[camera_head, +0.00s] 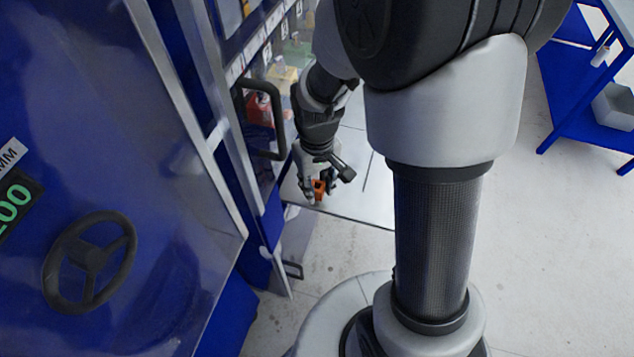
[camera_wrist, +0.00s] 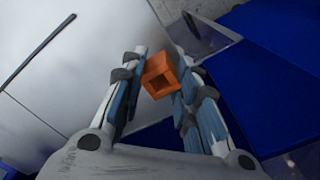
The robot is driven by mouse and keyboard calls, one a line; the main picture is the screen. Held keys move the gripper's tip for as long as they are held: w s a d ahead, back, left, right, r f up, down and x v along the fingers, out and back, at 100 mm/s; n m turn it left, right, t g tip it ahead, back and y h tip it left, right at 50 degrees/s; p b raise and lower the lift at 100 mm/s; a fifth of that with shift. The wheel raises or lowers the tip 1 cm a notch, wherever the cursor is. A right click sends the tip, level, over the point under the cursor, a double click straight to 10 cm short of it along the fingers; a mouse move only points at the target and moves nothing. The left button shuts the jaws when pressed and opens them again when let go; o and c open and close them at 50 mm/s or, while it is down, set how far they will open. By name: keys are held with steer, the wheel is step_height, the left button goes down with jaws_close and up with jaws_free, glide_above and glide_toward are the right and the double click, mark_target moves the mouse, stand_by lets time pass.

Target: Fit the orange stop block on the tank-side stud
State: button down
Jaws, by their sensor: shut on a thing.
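The orange stop block (camera_head: 319,187) is between the fingers of my gripper (camera_head: 318,190) in the head view. In the wrist view it shows as an orange block with a square opening (camera_wrist: 162,76), and my gripper (camera_wrist: 160,82) is shut on it near the fingertips. The block is above or near the front part of a pale flat surface (camera_head: 350,205); I cannot tell the gap. The tank-side stud cannot be made out in either view.
A blue cabinet with a handwheel (camera_head: 90,262) fills the left. A black handle (camera_head: 277,120) stands beside my gripper. Shelves with coloured items (camera_head: 290,55) are behind. A blue table (camera_head: 590,110) is far right. Pale floor (camera_head: 555,240) is open at right.

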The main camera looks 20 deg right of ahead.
steer(key=shift+f+b, duration=0.75)
steer(key=shift+f, duration=0.3)
steer(key=c, duration=1.2)
jaws_free()
steer(key=shift+o, duration=0.2)
step_height(320, 180, up, 12)
steer(key=s+r+m+t, duration=0.1)
steer(key=s+r+t, duration=0.1)
steer(key=s+r, duration=0.2)
steer(key=s+r+t, duration=0.2)
steer(key=s+r, duration=0.3)
steer(key=s, duration=0.6)
steer(key=shift+m+t, duration=0.3)
steer(key=shift+m, duration=0.1)
